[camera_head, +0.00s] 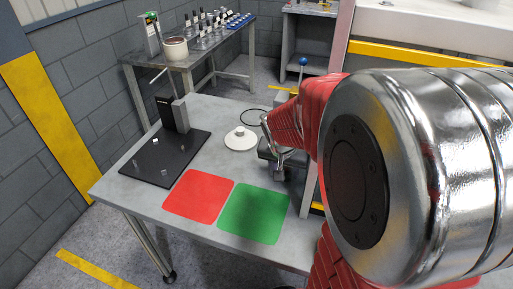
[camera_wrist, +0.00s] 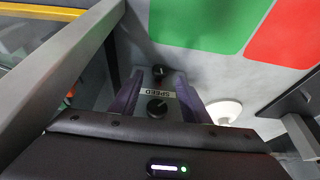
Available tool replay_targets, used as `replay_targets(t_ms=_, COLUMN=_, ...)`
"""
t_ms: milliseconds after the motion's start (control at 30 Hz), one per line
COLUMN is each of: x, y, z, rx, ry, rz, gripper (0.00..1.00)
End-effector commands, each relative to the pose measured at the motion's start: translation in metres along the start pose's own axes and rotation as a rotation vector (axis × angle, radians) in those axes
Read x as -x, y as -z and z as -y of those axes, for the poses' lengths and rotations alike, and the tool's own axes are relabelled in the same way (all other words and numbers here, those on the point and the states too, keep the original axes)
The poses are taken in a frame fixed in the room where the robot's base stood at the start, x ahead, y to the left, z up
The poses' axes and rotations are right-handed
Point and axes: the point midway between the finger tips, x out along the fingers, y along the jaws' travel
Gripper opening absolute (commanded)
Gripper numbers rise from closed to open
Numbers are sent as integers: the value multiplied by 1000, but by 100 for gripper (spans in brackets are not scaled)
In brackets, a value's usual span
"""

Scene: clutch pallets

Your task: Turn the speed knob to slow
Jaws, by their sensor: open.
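In the wrist view, a label reading SPEED (camera_wrist: 158,92) appears upside down on a light grey panel. A black round knob (camera_wrist: 157,108) sits just below the label in the picture, and another black knob-like part (camera_wrist: 163,73) sits just above it. My gripper (camera_wrist: 158,88) is open, with one finger on each side of the label and knobs. I see no contact with either knob, and cannot tell its height above them. In the head view my gripper (camera_head: 279,168) is over the right side of the table; the speed knob is hidden there.
A green mat (camera_head: 254,213) and a red mat (camera_head: 199,196) lie on the table's front. A white disc (camera_head: 240,139) and a black board (camera_head: 163,160) with a post lie left of my gripper. A blue-balled lever (camera_head: 303,62) stands behind. A grey upright (camera_wrist: 75,75) is close in the wrist view.

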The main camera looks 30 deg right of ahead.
Motion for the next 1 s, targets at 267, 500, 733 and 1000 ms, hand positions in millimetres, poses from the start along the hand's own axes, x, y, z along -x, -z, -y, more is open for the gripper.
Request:
replay_targets(t_ms=267, x=-32, y=-1, z=0, rx=1, ry=-2, rz=3, gripper=42)
replay_targets(t_ms=500, x=-46, y=0, z=0, rx=0, ry=0, rz=1, gripper=42)
replay_targets(t_ms=733, x=-47, y=0, z=0, rx=0, ry=1, rz=0, gripper=42)
replay_targets(t_ms=1000, x=-47, y=0, z=0, rx=1, ry=0, rz=0, gripper=28)
